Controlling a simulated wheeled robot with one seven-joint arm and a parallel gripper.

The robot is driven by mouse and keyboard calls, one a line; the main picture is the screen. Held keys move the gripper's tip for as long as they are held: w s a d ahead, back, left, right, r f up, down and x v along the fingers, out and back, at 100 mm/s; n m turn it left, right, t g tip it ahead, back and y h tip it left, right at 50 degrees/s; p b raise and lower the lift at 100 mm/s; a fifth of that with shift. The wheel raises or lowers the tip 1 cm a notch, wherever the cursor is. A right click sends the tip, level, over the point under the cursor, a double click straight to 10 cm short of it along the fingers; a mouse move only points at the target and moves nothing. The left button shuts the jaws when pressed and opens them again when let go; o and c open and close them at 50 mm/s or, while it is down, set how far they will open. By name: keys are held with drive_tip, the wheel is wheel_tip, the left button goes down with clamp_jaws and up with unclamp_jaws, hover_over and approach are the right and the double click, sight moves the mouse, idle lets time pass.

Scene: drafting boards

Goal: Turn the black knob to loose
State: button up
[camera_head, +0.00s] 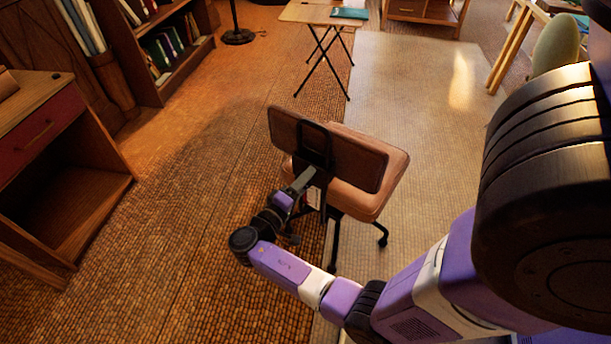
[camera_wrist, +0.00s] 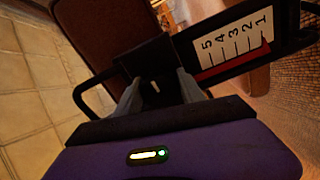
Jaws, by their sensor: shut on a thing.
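The black knob (camera_wrist: 148,58) is a dark block at the back of a drafting chair (camera_head: 372,203) with a brown backrest. In the wrist view it stands between the two grey fingers of my gripper (camera_wrist: 158,97), which are shut on it. In the head view my gripper (camera_head: 303,180) reaches the black bracket (camera_head: 314,146) behind the backrest; the knob itself is hard to make out there. A white scale (camera_wrist: 236,40) numbered 1 to 5, with a red strip below it, sits beside the knob.
A desk with a red drawer (camera_head: 38,133) and a bookcase (camera_head: 160,50) stand at the left. A folding table (camera_head: 305,13) is farther back. Open floor lies left of the chair, and a pale mat (camera_head: 400,95) lies beyond it.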

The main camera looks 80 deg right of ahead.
drive_tip(key=n+p, duration=0.1)
drive_tip(key=n, duration=0.1)
drive_tip(key=n+p, duration=0.1)
drive_tip(key=n, duration=0.1)
drive_tip(key=n+p, duration=0.1)
drive_tip(key=n, duration=0.1)
drive_tip(key=shift+w+r+p, duration=0.1)
drive_tip(key=shift+r+p, duration=0.2)
drive_tip(key=shift+p, duration=0.1)
drive_tip(key=n+p, duration=0.2)
drive_tip(key=n, duration=0.3)
drive_tip(key=shift+f+n, duration=0.1)
drive_tip(key=shift+n, duration=0.3)
drive_tip(key=o, duration=1.4)
drive_tip(key=shift+c, duration=0.2)
drive_tip(key=v, duration=0.8)
